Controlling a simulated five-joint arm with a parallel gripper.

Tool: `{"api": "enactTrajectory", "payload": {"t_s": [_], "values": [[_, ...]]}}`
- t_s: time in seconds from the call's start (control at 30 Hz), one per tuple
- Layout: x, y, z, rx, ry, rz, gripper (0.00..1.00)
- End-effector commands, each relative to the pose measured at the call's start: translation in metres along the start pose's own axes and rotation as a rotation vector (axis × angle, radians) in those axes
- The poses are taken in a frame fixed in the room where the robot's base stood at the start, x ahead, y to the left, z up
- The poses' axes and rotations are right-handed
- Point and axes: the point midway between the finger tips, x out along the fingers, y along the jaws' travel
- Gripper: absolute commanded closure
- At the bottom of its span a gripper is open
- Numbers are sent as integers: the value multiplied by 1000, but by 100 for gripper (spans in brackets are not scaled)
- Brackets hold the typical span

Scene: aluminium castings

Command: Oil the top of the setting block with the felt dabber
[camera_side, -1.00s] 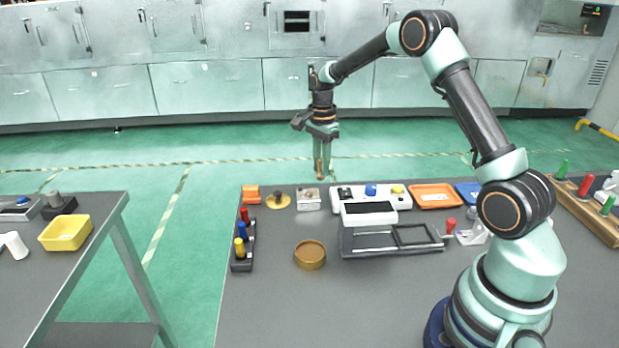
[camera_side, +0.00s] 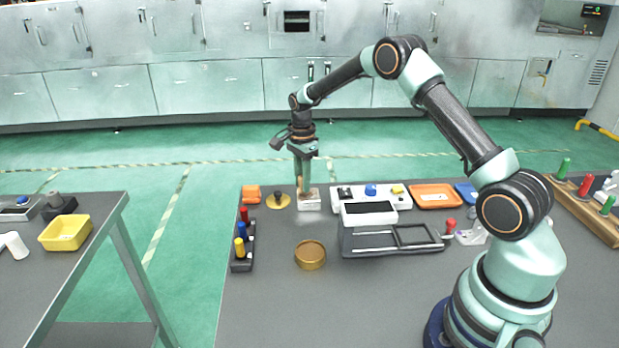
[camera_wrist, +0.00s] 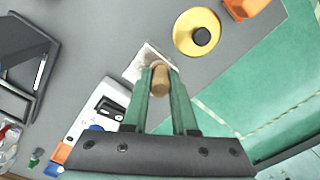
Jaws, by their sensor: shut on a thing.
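The setting block seems to be the small pale block (camera_side: 309,204) near the far edge of the table. In the wrist view part of it shows as a pale square (camera_wrist: 136,68) just beyond my fingertips. My gripper (camera_side: 302,186) is over the block, pointing down. It is shut on the felt dabber, whose tan wooden body (camera_wrist: 161,80) shows between the green fingers in the wrist view. The dabber's lower end is close above or on the block's top; I cannot tell whether they touch. The felt itself is hidden.
A yellow disc with a black knob (camera_side: 278,203) and an orange block (camera_side: 252,193) lie left of the setting block. A white control box (camera_side: 345,192) stands close on its right. A brass dish (camera_side: 310,262) and a rack of coloured pegs (camera_side: 242,262) are nearer.

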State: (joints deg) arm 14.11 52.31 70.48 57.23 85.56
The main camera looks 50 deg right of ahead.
Motion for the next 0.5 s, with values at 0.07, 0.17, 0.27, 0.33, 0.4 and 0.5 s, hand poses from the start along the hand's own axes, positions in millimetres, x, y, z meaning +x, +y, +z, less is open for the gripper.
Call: {"api": "enactTrajectory", "payload": {"t_s": [0.07,0.17,0.27,0.33,0.4,0.5], "values": [[-1,-5,7,-3,0,-1,100],[1,-10,14,-1,0,1,100],[0,-8,11,2,0,1,100],[0,-4,5,3,0,2,100],[0,0,0,2,0,1,100],[-1,5,-8,3,0,1,100]]}}
